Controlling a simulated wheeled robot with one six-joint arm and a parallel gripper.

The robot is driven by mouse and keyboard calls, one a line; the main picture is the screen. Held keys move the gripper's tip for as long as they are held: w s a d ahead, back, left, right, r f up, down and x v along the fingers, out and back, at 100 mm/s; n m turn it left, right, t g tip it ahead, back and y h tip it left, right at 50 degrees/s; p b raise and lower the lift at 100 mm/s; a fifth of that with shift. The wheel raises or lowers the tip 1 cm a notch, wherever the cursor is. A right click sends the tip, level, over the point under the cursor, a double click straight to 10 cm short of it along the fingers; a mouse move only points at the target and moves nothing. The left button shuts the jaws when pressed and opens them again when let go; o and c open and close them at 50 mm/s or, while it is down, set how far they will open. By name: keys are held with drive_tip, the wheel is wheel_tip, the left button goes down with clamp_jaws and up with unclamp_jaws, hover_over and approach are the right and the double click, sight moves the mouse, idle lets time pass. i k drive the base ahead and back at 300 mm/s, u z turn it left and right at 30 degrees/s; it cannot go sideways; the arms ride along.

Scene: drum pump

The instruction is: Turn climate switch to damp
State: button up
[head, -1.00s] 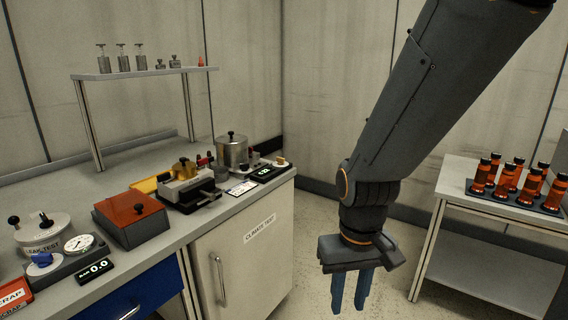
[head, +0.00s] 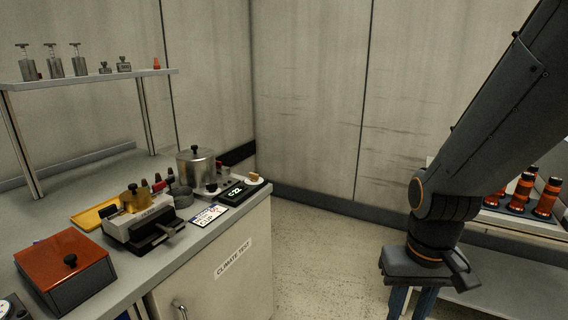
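A tan knob (head: 254,177) sits on a pale round base at the back right of the bench, beside a small black display (head: 238,191) with lit digits. It looks like the climate switch; its marks are too small to read. The cabinet below bears the label "CLIMATE TEST" (head: 233,258). My gripper (head: 411,306) hangs pointing down at the lower right, over the floor and well to the right of the bench. Its two blue fingers are apart with nothing seen between them; their tips are cut off by the frame edge.
A metal pot (head: 196,172), a clamp-like device (head: 144,226), a yellow tray (head: 95,214), a printed card (head: 208,214) and a red-lidded box (head: 66,265) crowd the bench. A rack of orange bottles (head: 521,192) stands behind my arm. Open floor lies between bench and arm.

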sight(254, 176)
drive_tip(key=u, duration=0.2)
drive_tip(key=i, duration=0.95)
drive_tip(key=u, duration=0.8)
